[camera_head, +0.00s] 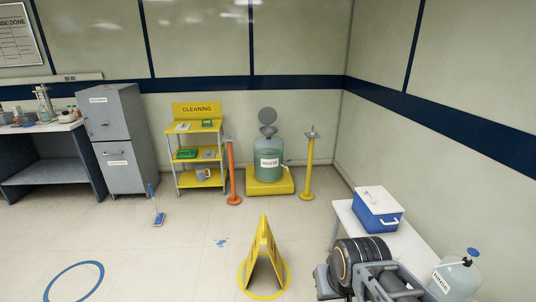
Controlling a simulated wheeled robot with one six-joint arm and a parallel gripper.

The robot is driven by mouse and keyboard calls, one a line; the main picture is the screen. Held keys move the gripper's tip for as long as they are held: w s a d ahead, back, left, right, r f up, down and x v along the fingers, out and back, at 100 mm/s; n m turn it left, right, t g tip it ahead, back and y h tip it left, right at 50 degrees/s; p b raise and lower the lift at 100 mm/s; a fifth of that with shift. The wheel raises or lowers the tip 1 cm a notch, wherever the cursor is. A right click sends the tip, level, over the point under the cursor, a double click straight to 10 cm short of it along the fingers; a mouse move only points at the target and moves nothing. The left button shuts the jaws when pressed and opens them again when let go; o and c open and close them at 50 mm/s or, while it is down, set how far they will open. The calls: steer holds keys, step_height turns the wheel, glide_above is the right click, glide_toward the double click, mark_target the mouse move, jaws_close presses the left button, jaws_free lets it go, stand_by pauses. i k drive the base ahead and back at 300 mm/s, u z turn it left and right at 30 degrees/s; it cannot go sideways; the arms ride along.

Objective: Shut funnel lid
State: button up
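The funnel lid (267,115) is a round grey disc standing raised, nearly upright, above the funnel. The grey funnel (268,131) sits on top of a greenish waste container (268,167) labelled WASTE, so the lid is open. The container stands on a yellow base (269,188) near the back wall. My arm shows at the lower right, with grey parts that look like my gripper (398,284), far from the funnel. I cannot make out its fingers.
An orange post (233,175) and a yellow post (308,170) flank the container. A yellow floor sign (264,258) stands in front. A yellow cleaning shelf (200,152) is to the left. A white table (350,217) with a blue cooler (377,210) is at the right.

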mark_target(267, 115)
steer(key=k, duration=0.9)
steer(key=u, duration=0.8)
steer(key=i, duration=5.8)
steer(key=z, duration=3.05)
steer(key=i, duration=2.45)
